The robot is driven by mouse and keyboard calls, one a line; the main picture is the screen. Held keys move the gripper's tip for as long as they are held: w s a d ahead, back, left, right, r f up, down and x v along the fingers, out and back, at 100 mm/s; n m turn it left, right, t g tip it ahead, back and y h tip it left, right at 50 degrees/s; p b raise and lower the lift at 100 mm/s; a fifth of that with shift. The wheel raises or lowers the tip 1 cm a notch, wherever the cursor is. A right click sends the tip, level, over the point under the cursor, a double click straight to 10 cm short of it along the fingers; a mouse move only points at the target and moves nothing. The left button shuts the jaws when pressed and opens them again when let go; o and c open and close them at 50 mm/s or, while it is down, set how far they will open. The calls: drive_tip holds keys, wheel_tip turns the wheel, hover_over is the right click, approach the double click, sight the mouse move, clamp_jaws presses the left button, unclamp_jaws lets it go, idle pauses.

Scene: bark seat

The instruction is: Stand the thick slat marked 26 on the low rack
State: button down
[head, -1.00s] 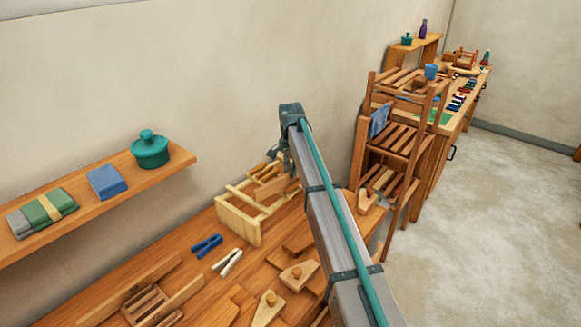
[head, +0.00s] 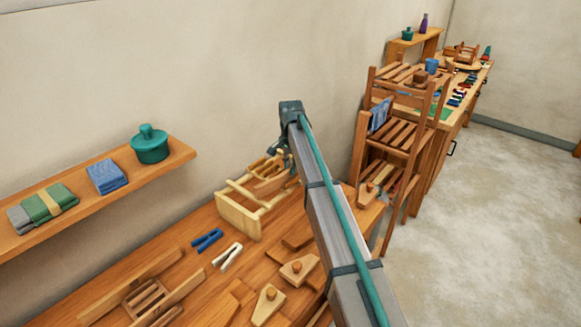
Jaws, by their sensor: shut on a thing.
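The low rack (head: 240,214), a pale wooden frame, stands on the long bench against the wall. My gripper (head: 284,172) is over the rack's right part, mostly hidden behind my own arm. It is shut on a brown wooden slat (head: 270,186), which lies across the rack's top area, slightly tilted. I cannot tell whether the slat touches the rack. No number is readable at this size. Other small wooden pieces (head: 262,167) show at the rack's back.
Blue (head: 207,240) and white (head: 228,257) clamps lie in front of the rack. Knobbed wooden blocks (head: 299,268) lie nearer. A wall shelf (head: 165,173) holds a teal pot (head: 150,145) and cloths.

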drive_tip(key=shift+f, duration=0.3)
idle(0.4)
drive_tip(key=c, duration=1.1)
unclamp_jaws()
drive_tip(key=shift+o, duration=0.2)
drive_tip(key=shift+r, duration=0.15)
wheel_tip(320, 180, up, 11)
drive_tip(key=p, duration=0.4)
drive_tip(key=shift+p, duration=0.4)
